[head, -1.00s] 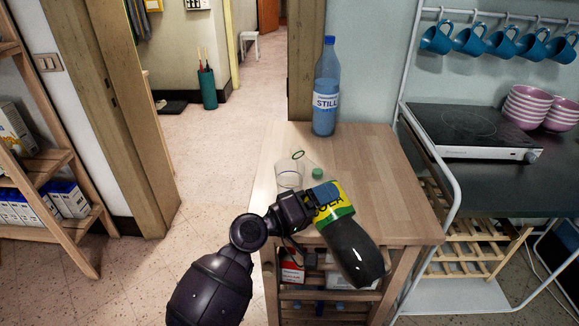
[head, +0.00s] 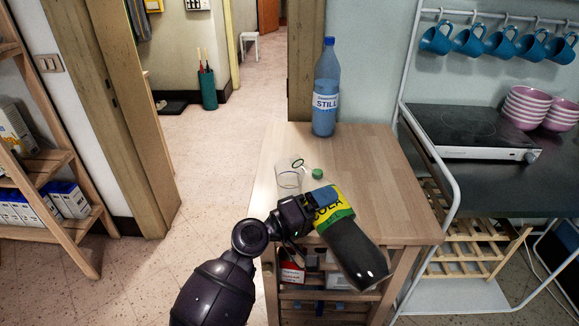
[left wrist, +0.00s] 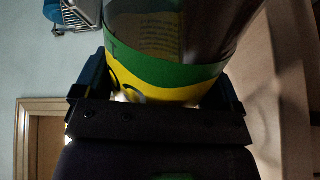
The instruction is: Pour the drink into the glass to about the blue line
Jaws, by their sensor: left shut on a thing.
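A bottle with a yellow and green cola label (head: 328,206) is tilted, its dark, drink-filled base (head: 358,258) down to the right. My left gripper (head: 309,207) is shut around the labelled part; the label also fills the left wrist view (left wrist: 165,75). A clear glass (head: 287,181) stands on the wooden table just beyond the gripper, and the mouth appears near its rim. I see no dark drink in the glass and cannot make out a blue line. My right gripper is out of view.
A hob (head: 470,130) and pink bowls (head: 530,105) are on the right. The table's right half is clear.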

